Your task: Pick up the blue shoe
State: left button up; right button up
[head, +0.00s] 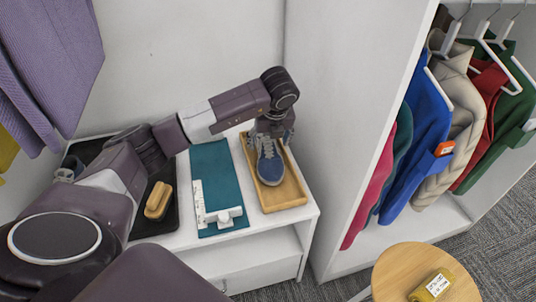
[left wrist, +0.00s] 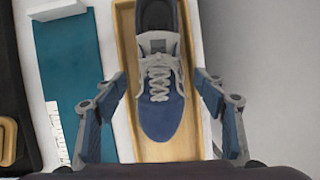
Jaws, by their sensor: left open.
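The blue shoe (head: 268,163) with grey laces lies in a wooden tray (head: 288,193) on the white cabinet top, toe toward the front. In the left wrist view the shoe (left wrist: 160,113) fills the middle of the tray (left wrist: 127,50); its heel end is cut off by the top edge. My left gripper (head: 272,138) is over the tray at the shoe's rear part in the head view. Its fingers (left wrist: 160,120) are spread wide on either side of the shoe, apart from it. The gripper is open and empty. My right gripper is not in view.
A teal mat (head: 214,175) with a white object (head: 222,216) lies left of the tray. A brush-like wooden item (head: 158,200) sits on a black mat (head: 155,229). A wardrobe panel (head: 345,130) stands close right. A round table (head: 400,270) is front right.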

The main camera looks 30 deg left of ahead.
aim_at(267, 148)
pick_arm(q)
jog(key=shift+x, duration=1.45)
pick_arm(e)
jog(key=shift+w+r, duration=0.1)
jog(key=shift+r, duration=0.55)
pick_arm(q)
jog(key=shift+c, duration=0.5)
jog(key=shift+r, duration=0.1)
jog(key=c, duration=1.3)
